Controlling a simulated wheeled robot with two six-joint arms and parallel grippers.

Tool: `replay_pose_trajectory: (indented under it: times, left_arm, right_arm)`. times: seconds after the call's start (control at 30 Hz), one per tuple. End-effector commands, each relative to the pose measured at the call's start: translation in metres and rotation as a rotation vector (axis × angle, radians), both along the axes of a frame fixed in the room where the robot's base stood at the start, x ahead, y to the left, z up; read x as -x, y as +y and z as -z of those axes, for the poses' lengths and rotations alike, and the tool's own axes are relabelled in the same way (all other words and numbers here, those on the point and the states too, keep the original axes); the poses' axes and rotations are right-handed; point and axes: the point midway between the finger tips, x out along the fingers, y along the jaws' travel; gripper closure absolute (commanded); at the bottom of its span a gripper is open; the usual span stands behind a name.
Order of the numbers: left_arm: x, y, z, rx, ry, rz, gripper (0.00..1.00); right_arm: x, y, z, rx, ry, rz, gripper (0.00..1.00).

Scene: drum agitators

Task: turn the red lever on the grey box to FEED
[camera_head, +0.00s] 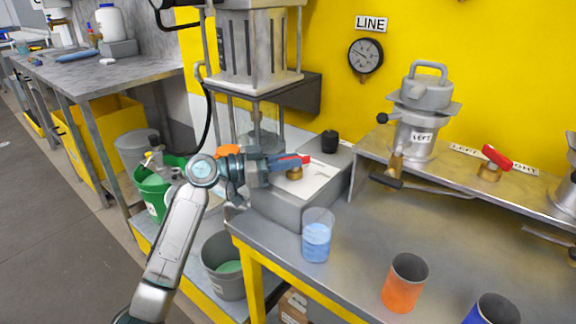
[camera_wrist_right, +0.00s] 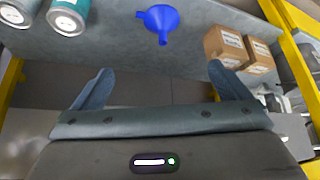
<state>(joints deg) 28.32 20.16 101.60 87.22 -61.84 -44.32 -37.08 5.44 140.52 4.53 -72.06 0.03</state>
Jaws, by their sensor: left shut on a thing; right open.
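The grey box (camera_head: 328,197) stands on the left end of the metal bench, below the caged machine. A red lever (camera_head: 305,158) on a brass stem sits on its pale top plate. My left gripper (camera_head: 287,162) comes in from the left and is shut on the red lever, whose end shows past the fingertips. The lever points roughly to the right. The markings on the plate are too small to read and partly hidden by the gripper. My right gripper (camera_wrist_right: 159,70) is open and empty in the right wrist view.
A beaker of blue liquid (camera_head: 317,236) stands close in front of the box. Orange (camera_head: 404,284) and blue (camera_head: 492,311) cups stand further right. Another red lever (camera_head: 496,157) is on the raised shelf. A blue funnel (camera_wrist_right: 160,20) and cartons (camera_wrist_right: 226,45) lie beyond my right gripper.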

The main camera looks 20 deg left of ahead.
Motion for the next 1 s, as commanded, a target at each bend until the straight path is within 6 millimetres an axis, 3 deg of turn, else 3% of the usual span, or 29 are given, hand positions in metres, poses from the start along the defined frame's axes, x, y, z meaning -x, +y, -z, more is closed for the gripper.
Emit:
replay_pose_trajectory:
  times: [0.53,0.57,0.67,1.0]
  left_arm:
    - [0.0,0.0,0.0006,0.0,0.001,0.009,1.0]
    - [0.0,0.0,0.0006,0.0,0.001,0.009,0.86]
    - [0.0,0.0,0.0006,0.0,0.001,0.009,0.67]
    - [-0.0001,0.0,-0.0029,-0.001,-0.001,0.009,0.66]
  right_arm:
    - [-0.0022,0.002,0.0022,-0.011,-0.022,0.0,0.04]
    - [-0.0022,0.002,0.0022,-0.011,-0.022,0.0,0.04]
    - [-0.0021,0.002,0.0022,-0.011,-0.022,0.0,0.04]
    - [-0.0022,0.002,0.0023,-0.011,-0.021,0.0,0.04]
